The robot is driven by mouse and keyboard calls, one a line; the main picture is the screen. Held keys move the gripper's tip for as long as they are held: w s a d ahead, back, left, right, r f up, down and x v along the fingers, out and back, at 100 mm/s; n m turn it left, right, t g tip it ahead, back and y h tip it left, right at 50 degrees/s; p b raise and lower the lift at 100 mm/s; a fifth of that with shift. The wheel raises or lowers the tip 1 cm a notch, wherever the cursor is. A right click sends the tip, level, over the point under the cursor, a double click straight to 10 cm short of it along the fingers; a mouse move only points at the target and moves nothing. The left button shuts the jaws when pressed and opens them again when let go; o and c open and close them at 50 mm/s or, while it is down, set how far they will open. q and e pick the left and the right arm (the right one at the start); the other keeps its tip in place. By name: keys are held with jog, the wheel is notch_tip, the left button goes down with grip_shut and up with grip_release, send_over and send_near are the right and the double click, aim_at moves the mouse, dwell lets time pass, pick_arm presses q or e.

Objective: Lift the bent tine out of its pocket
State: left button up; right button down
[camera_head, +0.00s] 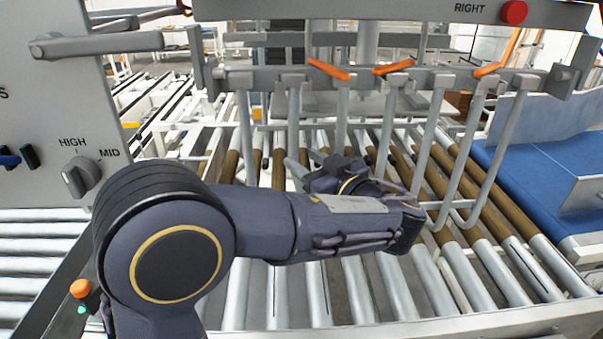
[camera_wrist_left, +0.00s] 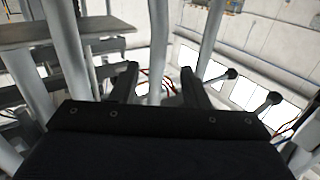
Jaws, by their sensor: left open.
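Several grey tines hang from a grey bar (camera_head: 270,82) in the head view, and one tine (camera_head: 293,130) stands left of centre. Orange levers (camera_head: 328,70) sit on some of the pockets along the bar. I cannot tell which tine is bent. My left gripper (camera_head: 340,176) is small and dark behind my forearm, in front of the lower tines. In the left wrist view its two black fingers (camera_wrist_left: 159,72) are apart, and a grey tine (camera_wrist_left: 158,40) shows between them. I cannot tell whether they touch it. My right gripper is not in view.
A roller conveyor (camera_head: 350,295) with grey and brown rollers runs under the tines. A control panel (camera_head: 55,105) with a HIGH/MID knob (camera_head: 80,177) stands at the left. A red button (camera_head: 513,12) is on the top beam. A blue belt (camera_head: 530,180) lies at the right.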

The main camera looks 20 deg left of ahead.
aim_at(297, 154)
pick_arm(q)
jog(key=p+x, duration=0.2)
jog(key=x, duration=0.2)
jog(key=shift+w+d, duration=0.15)
jog(key=shift+w+a+f, duration=0.2)
jog(key=shift+a, duration=0.2)
grip_shut()
jog(key=shift+r, duration=0.1)
dwell(0.8)
